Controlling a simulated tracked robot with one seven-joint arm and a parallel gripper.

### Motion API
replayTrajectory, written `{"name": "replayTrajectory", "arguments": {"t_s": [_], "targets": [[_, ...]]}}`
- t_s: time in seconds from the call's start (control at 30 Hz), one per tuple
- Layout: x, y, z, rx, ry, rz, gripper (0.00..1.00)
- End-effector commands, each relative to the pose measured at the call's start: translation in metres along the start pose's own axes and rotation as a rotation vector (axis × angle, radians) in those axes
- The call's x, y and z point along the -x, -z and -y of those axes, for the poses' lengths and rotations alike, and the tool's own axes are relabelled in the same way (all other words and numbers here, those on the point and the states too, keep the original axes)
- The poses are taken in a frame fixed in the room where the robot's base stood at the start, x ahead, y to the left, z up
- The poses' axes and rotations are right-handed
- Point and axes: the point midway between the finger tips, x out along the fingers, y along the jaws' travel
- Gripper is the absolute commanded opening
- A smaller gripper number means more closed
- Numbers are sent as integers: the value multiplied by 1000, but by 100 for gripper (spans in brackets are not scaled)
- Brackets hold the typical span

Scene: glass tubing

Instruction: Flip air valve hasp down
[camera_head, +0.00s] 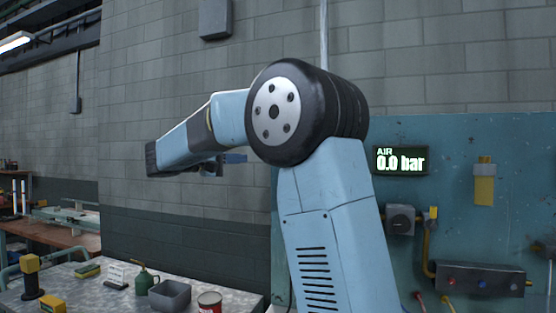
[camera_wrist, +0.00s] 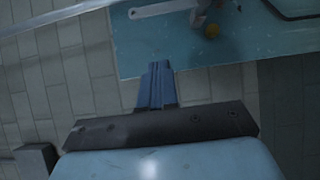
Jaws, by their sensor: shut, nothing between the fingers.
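The teal panel (camera_head: 455,235) on the right in the head view carries a grey valve box (camera_head: 400,220) with a yellow fitting and pipe beside it. Higher to the right is a yellow plate (camera_head: 484,188) with a small grey piece at its top. I cannot tell which part is the air valve hasp. My gripper (camera_head: 228,158) is up and left of the panel, apart from it, partly hidden by my arm. In the wrist view my gripper (camera_wrist: 158,68) is shut and empty, its tips near the panel's edge in the picture.
A display (camera_head: 401,161) on the panel reads AIR 0.0 bar. A grey manifold (camera_head: 480,279) sits low on the panel. A workbench (camera_head: 75,290) at lower left holds a green oil can (camera_head: 146,280), a grey bin (camera_head: 170,295) and a red tin (camera_head: 210,302).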

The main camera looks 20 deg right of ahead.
Motion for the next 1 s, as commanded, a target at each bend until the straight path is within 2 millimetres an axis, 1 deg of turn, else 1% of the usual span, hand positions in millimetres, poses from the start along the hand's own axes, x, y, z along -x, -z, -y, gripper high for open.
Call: {"name": "replayTrajectory", "arguments": {"t_s": [0.13,0.27,0.77,0.9,1.0], "targets": [[-4,0,0,0,1,1,0],[-17,-1,0,1,1,2,0],[-104,-1,0,1,1,4,0],[-117,-16,0,1,2,3,0],[-124,-23,0,0,2,3,0]]}}
